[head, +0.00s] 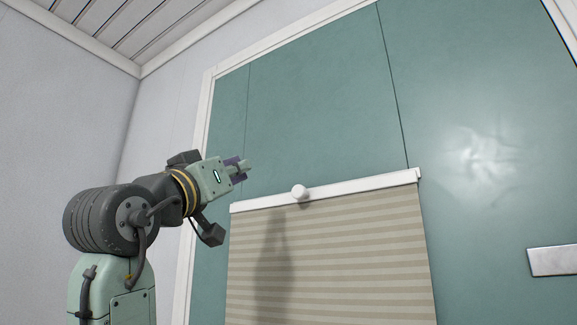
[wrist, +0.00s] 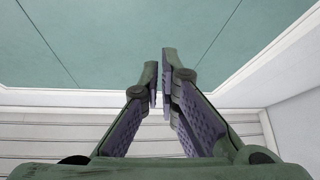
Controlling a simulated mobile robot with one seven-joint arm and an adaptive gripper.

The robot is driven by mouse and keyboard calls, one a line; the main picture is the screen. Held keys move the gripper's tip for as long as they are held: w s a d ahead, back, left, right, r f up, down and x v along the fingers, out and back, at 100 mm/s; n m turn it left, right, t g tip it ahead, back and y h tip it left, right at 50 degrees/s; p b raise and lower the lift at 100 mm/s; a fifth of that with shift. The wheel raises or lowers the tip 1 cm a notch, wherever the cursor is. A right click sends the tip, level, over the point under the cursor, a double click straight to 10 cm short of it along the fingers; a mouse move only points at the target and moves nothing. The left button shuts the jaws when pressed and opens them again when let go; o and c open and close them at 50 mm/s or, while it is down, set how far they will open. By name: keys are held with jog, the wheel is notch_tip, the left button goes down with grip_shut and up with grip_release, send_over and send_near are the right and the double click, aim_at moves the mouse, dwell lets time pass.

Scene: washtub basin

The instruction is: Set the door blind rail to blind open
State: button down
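The white door blind rail (head: 352,187) runs across the green door, tilted slightly up to the right in the head view. A round white knob (head: 299,192) sticks out from it, left of its middle. The beige striped blind (head: 350,255) hangs below the rail and runs out of the bottom of the picture. My gripper (head: 246,166) is up and left of the knob in the head view, apart from it. In the wrist view its fingers (wrist: 161,75) are nearly together with only a slim gap and nothing between them. The rail and knob do not show there.
The green door panel (head: 310,100) is bare above the rail, inside a white frame (head: 206,110). A pale plate (head: 553,261) is at the lower right. A grey wall (head: 70,150) stands at left, with a slatted ceiling (head: 135,22) above.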

jog(key=d, duration=0.1)
jog(key=d+r+m+g+h, duration=0.1)
jog(key=d+g, duration=0.1)
jog(key=shift+s+d+r+h, duration=0.15)
jog(key=shift+s+d+h, duration=0.1)
jog(key=shift+d+h, duration=0.15)
jog(key=p+x, duration=0.6)
jog(key=x, duration=0.4)
jog(key=f, duration=0.4)
jog(key=shift+w+d+b, duration=0.1)
jog(key=shift+d+b, duration=0.2)
notch_tip(320, 180, down, 39)
jog(key=b, duration=2.5)
jog(key=shift+f, duration=0.25)
